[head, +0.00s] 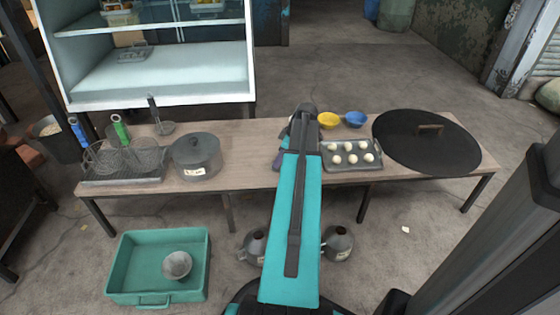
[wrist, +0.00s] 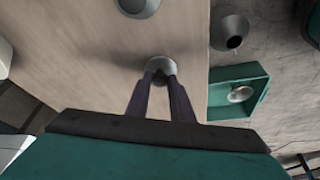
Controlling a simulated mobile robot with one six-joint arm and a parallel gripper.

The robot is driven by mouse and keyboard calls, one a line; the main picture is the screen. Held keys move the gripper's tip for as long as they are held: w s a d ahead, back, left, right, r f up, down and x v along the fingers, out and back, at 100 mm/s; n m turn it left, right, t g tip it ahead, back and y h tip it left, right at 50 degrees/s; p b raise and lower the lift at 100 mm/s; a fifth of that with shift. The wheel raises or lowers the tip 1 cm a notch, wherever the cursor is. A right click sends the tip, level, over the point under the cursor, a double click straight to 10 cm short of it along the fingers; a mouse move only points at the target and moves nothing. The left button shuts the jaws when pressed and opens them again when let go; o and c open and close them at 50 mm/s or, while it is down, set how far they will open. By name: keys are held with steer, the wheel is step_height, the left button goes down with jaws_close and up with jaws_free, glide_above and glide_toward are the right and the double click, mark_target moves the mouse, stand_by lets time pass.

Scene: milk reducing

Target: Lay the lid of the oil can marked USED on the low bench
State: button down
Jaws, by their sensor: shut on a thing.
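My gripper (wrist: 160,72) is shut on a small grey round piece (wrist: 161,63), which looks like the oil can lid. It is over the low bench (wrist: 100,55); I cannot tell if the lid touches the wood. In the head view my arm hides the lid and most of the gripper. Two grey oil cans (head: 254,248) (head: 338,246) stand on the floor in front of the low bench (head: 245,165). One can (wrist: 231,27) also shows in the wrist view, with a dark mouth.
A lidded pot (head: 197,158) stands on the bench's left part. A tray of white balls (head: 350,168), bowls (head: 328,120) and a large dark lid (head: 425,150) are on the right. A grey rounded thing (wrist: 138,6) is near my gripper. A green crate (head: 120,280) stands on the floor.

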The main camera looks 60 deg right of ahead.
steer(key=shift+f, duration=0.1)
stand_by(0.3)
steer(key=c, duration=1.6)
jaws_free()
steer(key=shift+o, duration=0.2)
steer(key=p+v, duration=0.5)
steer(key=v, duration=0.7)
steer(key=shift+s, duration=0.1)
